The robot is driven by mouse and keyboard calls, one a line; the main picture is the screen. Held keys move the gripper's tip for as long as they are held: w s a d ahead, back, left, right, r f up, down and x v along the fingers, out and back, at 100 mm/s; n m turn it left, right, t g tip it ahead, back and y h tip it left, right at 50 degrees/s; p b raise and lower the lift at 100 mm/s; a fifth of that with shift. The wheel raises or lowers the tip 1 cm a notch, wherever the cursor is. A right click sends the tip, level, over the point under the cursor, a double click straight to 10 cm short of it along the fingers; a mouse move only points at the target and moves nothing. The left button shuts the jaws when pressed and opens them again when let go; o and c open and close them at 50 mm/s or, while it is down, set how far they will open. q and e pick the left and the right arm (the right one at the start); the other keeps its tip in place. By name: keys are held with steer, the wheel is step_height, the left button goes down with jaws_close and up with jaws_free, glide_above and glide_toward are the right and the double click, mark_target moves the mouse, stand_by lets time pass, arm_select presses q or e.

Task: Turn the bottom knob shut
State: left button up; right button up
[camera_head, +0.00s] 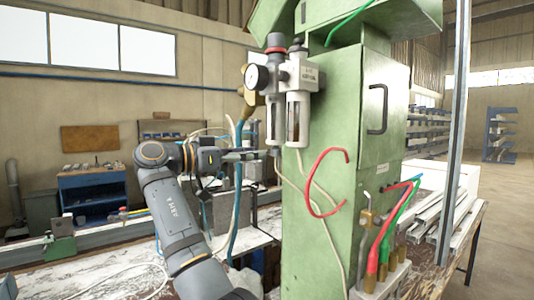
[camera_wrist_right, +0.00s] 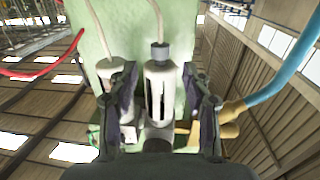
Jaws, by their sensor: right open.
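The filter-regulator unit (camera_head: 299,75) is mounted on the green cabinet, with a gauge and two pale bowls hanging down. A small dark bottom knob (camera_head: 276,152) sits under the left bowl. In the right wrist view, which is upside down, a dark knob (camera_wrist_right: 159,51) caps a bowl, with a pale tube running from it. My right gripper (camera_head: 262,154) is beside the left bowl's lower end. In its wrist view, its open fingers (camera_wrist_right: 160,82) stand on either side of the bowl, with gaps visible. My left gripper is not in view.
The green cabinet (camera_head: 345,215) stands close at the right. A blue hose (camera_head: 236,190) hangs near my right gripper, and a red hose (camera_head: 318,182) loops in front of the cabinet. Metal profiles (camera_head: 440,212) lie on the bench at right.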

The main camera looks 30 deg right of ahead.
mark_target(272, 153)
steer(key=d, duration=0.5)
steer(key=shift+d+p, duration=0.2)
steer(key=shift+p, duration=0.15)
steer(key=shift+s, duration=0.1)
steer(key=shift+f, duration=0.1)
jaws_close()
